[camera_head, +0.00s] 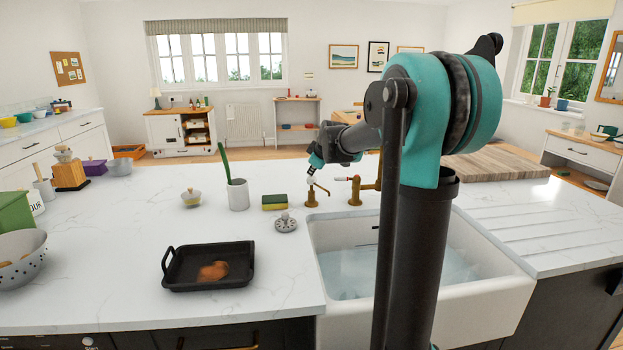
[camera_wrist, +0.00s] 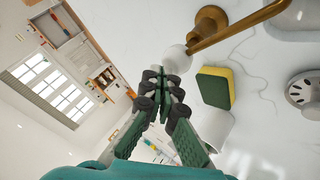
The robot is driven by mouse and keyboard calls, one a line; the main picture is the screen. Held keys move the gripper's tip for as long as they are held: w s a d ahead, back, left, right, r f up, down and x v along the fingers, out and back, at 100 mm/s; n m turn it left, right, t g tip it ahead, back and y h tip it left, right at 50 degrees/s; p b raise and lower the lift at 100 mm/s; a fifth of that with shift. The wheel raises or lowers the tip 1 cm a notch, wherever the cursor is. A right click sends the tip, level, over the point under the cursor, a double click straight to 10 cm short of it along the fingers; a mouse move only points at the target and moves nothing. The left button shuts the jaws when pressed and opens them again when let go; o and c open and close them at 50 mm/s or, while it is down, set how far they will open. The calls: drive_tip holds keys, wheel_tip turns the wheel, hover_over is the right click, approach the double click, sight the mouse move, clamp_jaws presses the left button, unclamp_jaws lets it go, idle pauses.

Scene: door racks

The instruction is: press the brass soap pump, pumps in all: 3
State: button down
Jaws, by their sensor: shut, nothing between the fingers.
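My gripper (camera_head: 311,171) is shut and empty, directly above the knob. In the wrist view the fingertips of my gripper (camera_wrist: 164,76) are right at the knob; I cannot tell whether they touch it.
A brass tap (camera_head: 356,192) stands close right of the pump, behind the white sink (camera_head: 475,268) of water. A yellow-green sponge (camera_head: 274,202), a metal strainer (camera_head: 286,224) and a white cup (camera_head: 238,195) stand to the left. A black pan (camera_head: 180,272) lies nearer.

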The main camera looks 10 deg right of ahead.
drive_tip(key=shift+f, duration=0.7)
idle(0.6)
drive_tip(key=shift+r, duration=1.3)
drive_tip(key=shift+r, duration=2.5)
wheel_tip(320, 180, up, 4)
drive_tip(key=shift+f, duration=0.1)
